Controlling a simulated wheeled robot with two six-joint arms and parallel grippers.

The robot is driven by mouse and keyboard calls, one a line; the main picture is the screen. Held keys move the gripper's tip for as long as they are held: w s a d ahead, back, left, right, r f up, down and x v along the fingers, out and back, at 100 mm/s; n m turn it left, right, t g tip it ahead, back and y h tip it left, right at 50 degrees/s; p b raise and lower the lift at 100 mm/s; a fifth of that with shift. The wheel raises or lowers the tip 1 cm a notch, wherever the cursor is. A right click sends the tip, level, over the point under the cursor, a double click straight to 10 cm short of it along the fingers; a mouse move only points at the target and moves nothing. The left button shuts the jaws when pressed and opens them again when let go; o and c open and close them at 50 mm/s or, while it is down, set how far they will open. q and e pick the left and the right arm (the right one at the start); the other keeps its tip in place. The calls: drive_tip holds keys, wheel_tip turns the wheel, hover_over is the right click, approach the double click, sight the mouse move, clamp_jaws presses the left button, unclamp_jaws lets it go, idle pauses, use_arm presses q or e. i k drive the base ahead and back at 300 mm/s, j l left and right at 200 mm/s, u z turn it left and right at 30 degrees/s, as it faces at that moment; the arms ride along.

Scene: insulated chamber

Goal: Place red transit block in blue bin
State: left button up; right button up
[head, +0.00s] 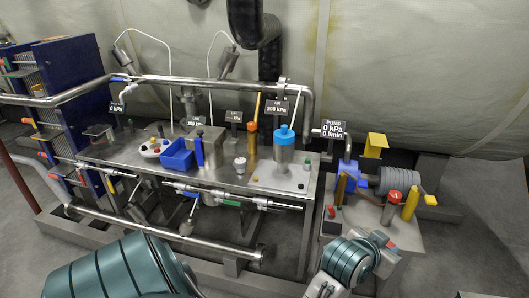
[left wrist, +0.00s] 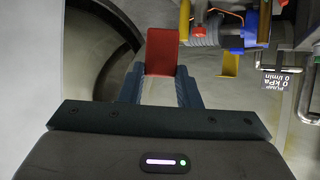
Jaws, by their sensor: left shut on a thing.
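The red transit block (left wrist: 162,50) is a flat red piece held upright between the two dark fingers of my left gripper (left wrist: 161,72) in the left wrist view. In the head view my left gripper (head: 381,240) is small and partly hidden by my own wrist, low and in front of the pump stand. A bit of red (head: 391,245) shows at its tip. The blue bin (head: 177,156) is a small open box on the steel bench, well to the left of the gripper. No contents show in it. I cannot make out my right gripper.
The pump (head: 395,180) stands right of the bench, with a red-topped part and yellow cylinders.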

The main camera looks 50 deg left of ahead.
sight(184, 158)
drive_tip(key=u, duration=0.4)
drive_tip(key=j+u, duration=0.1)
drive_tip(key=u, duration=0.75)
drive_tip(key=i+u, duration=0.1)
drive_tip(key=u, duration=0.3)
